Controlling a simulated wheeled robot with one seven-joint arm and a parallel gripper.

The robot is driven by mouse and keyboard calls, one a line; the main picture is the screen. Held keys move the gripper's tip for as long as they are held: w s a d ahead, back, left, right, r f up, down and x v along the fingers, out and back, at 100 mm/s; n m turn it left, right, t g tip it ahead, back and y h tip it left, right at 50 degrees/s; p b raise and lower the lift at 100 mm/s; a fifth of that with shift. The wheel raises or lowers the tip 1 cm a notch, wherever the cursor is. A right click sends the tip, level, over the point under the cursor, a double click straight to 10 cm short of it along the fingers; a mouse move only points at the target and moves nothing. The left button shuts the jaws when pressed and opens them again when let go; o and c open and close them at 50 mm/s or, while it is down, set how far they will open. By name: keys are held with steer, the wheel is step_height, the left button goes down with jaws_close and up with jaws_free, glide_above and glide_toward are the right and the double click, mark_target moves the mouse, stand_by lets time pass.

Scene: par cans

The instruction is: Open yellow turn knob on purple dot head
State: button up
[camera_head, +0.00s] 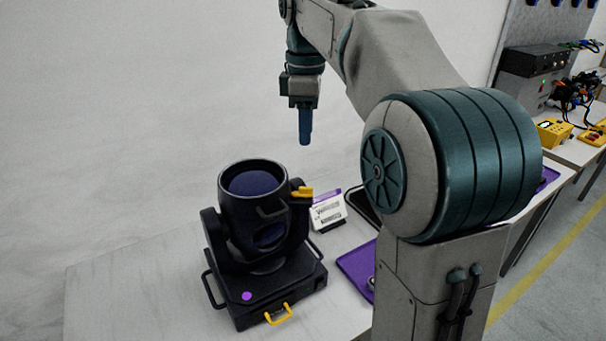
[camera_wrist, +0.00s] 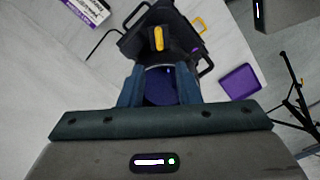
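The purple dot head is a black moving-head lamp (camera_head: 262,240) on the white table, with its round lens facing up. A purple dot (camera_head: 247,296) marks its base. The yellow turn knob (camera_head: 302,192) sits at the upper right of the lamp's yoke. In the wrist view the knob (camera_wrist: 158,38) lies just beyond my fingertips, near the middle. My gripper (camera_head: 305,142) points down, above the lamp and apart from it. In the wrist view my gripper (camera_wrist: 160,72) has its two blue fingers spread, with nothing held between them.
A yellow handle (camera_head: 279,314) is on the lamp base's front. A white label card (camera_head: 327,213) stands behind the lamp, and a purple tray (camera_head: 358,268) lies to its right. A pale wall (camera_head: 130,110) rises behind. The table left of the lamp is clear.

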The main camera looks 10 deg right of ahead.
glide_toward(302, 191)
steer(key=f, duration=0.7)
steer(key=shift+w+d+f+b, duration=0.1)
steer(key=shift+d+f+b, duration=0.3)
jaws_close()
